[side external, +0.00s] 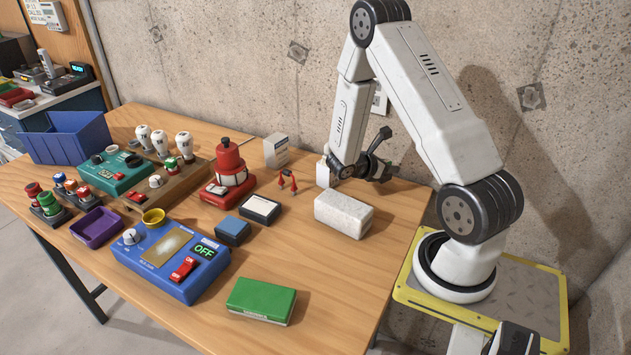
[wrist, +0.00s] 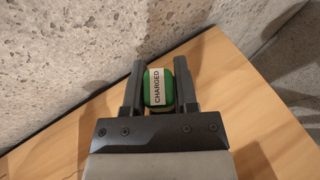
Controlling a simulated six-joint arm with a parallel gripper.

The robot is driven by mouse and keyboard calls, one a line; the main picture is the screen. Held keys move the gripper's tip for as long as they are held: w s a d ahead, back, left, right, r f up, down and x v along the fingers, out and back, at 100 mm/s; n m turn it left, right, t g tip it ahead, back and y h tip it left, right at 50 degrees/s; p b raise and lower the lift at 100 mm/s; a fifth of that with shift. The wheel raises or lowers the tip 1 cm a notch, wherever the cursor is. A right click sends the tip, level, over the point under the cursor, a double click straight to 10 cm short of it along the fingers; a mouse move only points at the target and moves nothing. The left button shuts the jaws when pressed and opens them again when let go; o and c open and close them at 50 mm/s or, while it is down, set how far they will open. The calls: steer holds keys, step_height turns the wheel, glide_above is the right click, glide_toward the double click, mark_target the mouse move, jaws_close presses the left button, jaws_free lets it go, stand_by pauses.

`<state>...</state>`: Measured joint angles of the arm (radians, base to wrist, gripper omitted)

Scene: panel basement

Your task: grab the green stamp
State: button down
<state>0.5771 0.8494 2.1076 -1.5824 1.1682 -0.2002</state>
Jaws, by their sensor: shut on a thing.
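The green stamp (wrist: 168,88), with a white label reading CHARGED, sits between the two dark fingers of my gripper (wrist: 160,88) in the wrist view. My gripper is shut on it, with a finger on each side. In the side view my gripper (side external: 379,160) is low over the back right of the wooden table, near the concrete wall. The stamp cannot be made out there. I cannot tell whether the stamp touches the table.
A pale stone-like block (side external: 343,214) lies in front of my gripper. A green box (side external: 261,300) lies near the front edge. A red device (side external: 229,170), a blue control box (side external: 170,258), a teal device (side external: 114,172) and a blue bin (side external: 68,140) stand leftward. The right front of the table is clear.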

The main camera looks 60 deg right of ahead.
mark_target(389, 160)
steer(key=shift+r, duration=3.75)
steer(key=shift+a, duration=0.1)
